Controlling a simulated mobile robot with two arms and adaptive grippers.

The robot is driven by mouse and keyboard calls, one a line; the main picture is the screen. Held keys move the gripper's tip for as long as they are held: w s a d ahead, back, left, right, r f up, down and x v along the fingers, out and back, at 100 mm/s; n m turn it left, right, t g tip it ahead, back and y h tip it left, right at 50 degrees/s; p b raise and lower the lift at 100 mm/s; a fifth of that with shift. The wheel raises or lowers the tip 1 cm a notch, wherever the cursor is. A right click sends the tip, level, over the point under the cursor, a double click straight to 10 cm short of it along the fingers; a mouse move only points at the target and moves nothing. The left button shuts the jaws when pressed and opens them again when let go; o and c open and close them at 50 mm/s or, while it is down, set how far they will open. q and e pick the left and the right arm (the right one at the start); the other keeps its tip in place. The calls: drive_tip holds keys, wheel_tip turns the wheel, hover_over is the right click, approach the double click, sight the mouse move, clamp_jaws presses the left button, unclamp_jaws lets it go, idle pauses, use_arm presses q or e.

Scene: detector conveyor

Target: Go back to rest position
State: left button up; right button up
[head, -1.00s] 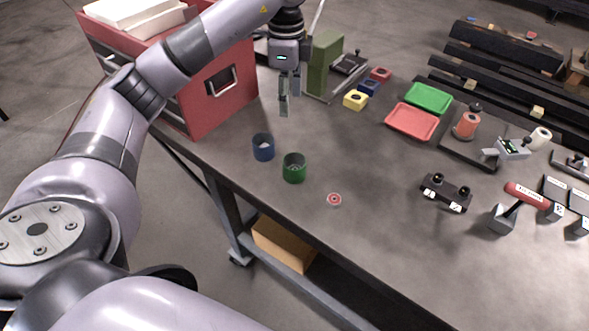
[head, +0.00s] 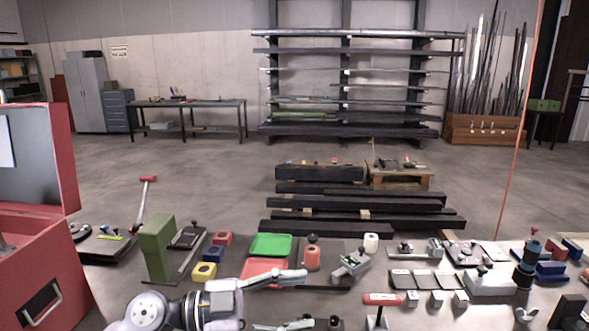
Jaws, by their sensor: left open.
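My left gripper (head: 306,298) is at the bottom of the head view, a little left of centre. It points to the right, with its two fingers spread wide apart and nothing between them. The upper finger passes in front of the red tray (head: 262,267) and hides part of it. The lower finger is near the bottom edge of the picture. Part of my left arm shows at the bottom left. My right gripper is not in view.
A red toolbox (head: 45,265) stands at the left. A green block stand (head: 157,250), a yellow block (head: 203,271), a green tray (head: 271,245) and a red-handled tool (head: 382,299) are on the table. Dark beams (head: 365,222) lie beyond it.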

use_arm(q)
drive_tip(key=w+a+r+n+t+y, duration=0.35)
drive_tip(key=a+n+t, duration=0.45)
drive_tip(key=n+t, duration=0.65)
drive_tip(key=s+a+f+n+g+y, duration=0.1)
drive_tip(key=a+f+n+y, duration=0.3)
drive_tip(key=a+f+y, duration=0.4)
drive_tip(key=s+a+f+n+g+y, duration=0.1)
drive_tip(key=a+f+n+y, duration=0.25)
drive_tip(key=f+y, duration=0.45)
drive_tip(key=s+f+m+g+h, duration=0.1)
drive_tip(key=s+f+g, duration=0.5)
drive_tip(key=s+f, duration=0.45)
drive_tip(key=s+f+m+g+h, duration=0.1)
drive_tip(key=s+f+g, duration=0.6)
drive_tip(key=s, duration=0.6)
wheel_tip(320, 180, down, 32)
drive_tip(key=s+b, duration=0.3)
drive_tip(key=s+a+f+g, duration=0.1)
drive_tip(key=s+a+f, duration=0.1)
drive_tip(key=s+f, duration=0.6)
drive_tip(key=s+a+f+b, duration=0.1)
drive_tip(key=s+f, duration=0.6)
drive_tip(key=shift+s+a+f+g, duration=0.35)
drive_tip(key=shift+a+f, duration=0.05)
